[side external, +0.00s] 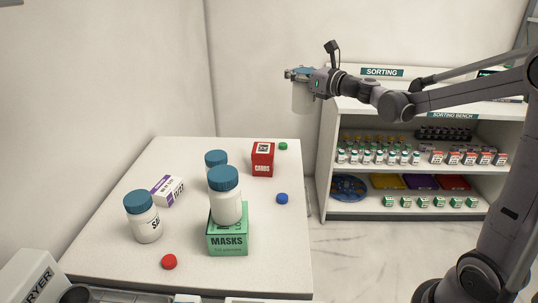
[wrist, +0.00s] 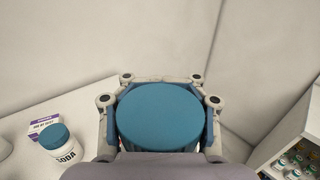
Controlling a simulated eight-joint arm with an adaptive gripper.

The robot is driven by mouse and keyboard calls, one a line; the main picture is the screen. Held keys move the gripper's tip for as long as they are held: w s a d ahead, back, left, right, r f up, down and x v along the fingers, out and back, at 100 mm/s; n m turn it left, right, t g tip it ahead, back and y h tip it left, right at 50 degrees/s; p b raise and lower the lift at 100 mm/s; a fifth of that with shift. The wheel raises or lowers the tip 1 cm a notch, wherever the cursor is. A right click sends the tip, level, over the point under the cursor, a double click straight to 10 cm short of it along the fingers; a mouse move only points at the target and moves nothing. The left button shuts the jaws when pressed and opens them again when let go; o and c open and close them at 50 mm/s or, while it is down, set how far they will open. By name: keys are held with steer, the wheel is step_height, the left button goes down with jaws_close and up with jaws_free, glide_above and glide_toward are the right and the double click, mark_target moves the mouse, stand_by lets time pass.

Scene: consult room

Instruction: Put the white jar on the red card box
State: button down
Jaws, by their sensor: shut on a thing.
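My gripper (side external: 300,74) is shut on a white jar (side external: 302,99) and holds it upright in the air, beyond the table's far right corner and above floor level. In the wrist view the jar's teal lid (wrist: 160,115) fills the space between the fingers, and its body is hidden below. The red card box (side external: 262,164), marked CARDS, stands near the table's far right edge, left of and below the held jar. Nothing stands on its top. The card box does not show in the wrist view.
Other teal-lidded white jars stand on the table (side external: 112,212): one at left (side external: 147,226), one at centre, and one on the green masks box (side external: 228,242). A purple-white box (side external: 168,190) and red, blue and green caps lie around. A shelf unit (side external: 330,166) stands right.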

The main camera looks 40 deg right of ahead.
steer(key=w+a+f, duration=0.6)
steer(key=a+f, duration=0.3)
steer(key=f, duration=0.2)
steer(key=shift+w+a, duration=0.15)
steer(key=shift+a, duration=0.1)
steer(key=shift+f, duration=0.1)
steer(key=c, duration=0.6)
jaws_free()
steer(key=shift+o, duration=0.2)
